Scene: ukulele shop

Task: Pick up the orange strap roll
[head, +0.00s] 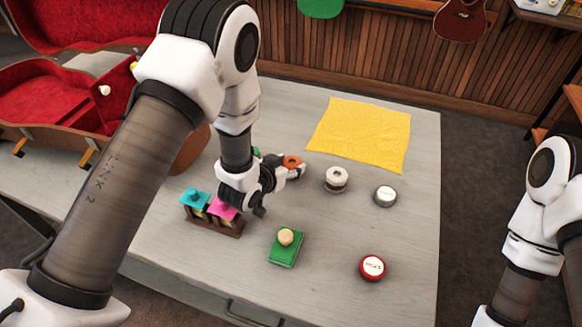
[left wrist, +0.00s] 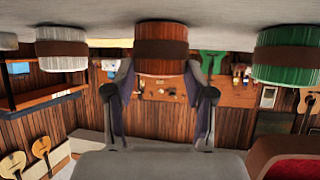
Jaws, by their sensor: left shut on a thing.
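The orange strap roll (head: 292,161) is at my left gripper's fingertips in the head view. My left gripper (head: 291,169) is low over the grey table and shut on the roll. In the left wrist view, the orange roll (left wrist: 161,48) with its dark band sits between the two fingers (left wrist: 160,90). That view is upside down, and the roll looks on or very close to the tabletop. A white roll (head: 336,179) stands just right of it and a green roll (head: 256,152), partly hidden by my wrist, is to its left. My right gripper is out of view.
A yellow cloth (head: 362,132) lies behind. A grey tin (head: 385,196), a red tin (head: 372,267) and a green block with a knob (head: 285,248) stand on the table (head: 330,285). A small wooden rack (head: 229,229) is beside my wrist. An open red-lined case (head: 45,100) is left.

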